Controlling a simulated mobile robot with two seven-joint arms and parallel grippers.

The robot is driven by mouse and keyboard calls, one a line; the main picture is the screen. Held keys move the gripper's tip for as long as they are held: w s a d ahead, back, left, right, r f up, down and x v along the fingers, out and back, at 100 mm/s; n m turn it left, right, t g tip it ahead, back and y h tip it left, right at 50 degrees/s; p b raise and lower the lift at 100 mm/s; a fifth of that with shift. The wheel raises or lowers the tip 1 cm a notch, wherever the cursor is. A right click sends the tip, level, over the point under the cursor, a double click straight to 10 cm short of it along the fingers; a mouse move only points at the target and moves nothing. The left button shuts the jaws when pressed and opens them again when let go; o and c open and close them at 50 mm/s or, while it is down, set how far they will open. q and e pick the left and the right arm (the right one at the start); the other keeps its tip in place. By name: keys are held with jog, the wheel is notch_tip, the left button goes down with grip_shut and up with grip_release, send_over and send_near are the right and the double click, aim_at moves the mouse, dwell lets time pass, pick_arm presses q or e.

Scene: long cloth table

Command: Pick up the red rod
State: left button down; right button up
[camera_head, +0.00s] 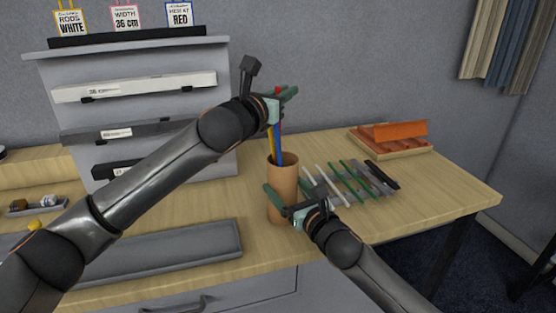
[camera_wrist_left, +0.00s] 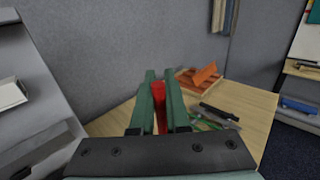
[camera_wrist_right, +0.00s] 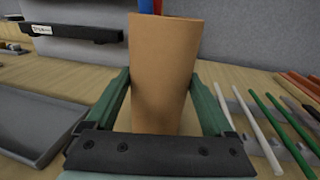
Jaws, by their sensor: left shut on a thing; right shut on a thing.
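The red rod (camera_head: 278,90) stands upright, its top showing at my left gripper (camera_head: 284,99). In the left wrist view the left jaws are shut on the red rod (camera_wrist_left: 159,94). In the right wrist view a red length (camera_wrist_right: 178,7) shows at the rim of the tan cup (camera_head: 284,178), beside a blue rod (camera_wrist_right: 157,6); the rod's lower end is hidden. My right gripper (camera_head: 294,200) is shut around the cup, which also shows between its fingers in the right wrist view (camera_wrist_right: 163,75). The cup stands upright on the table.
Yellow and blue rods also stand in the cup. White and green rods (camera_head: 350,178) lie on a grey rack to the right. An orange tray (camera_head: 395,146) is behind them. A grey tray (camera_head: 160,252) lies front left, before a shelf rack (camera_head: 140,65).

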dwell(0.6)
pick_arm(q)
notch_tip(320, 180, up, 28)
dwell(0.3)
pick_arm(e)
jog(key=o, duration=1.1)
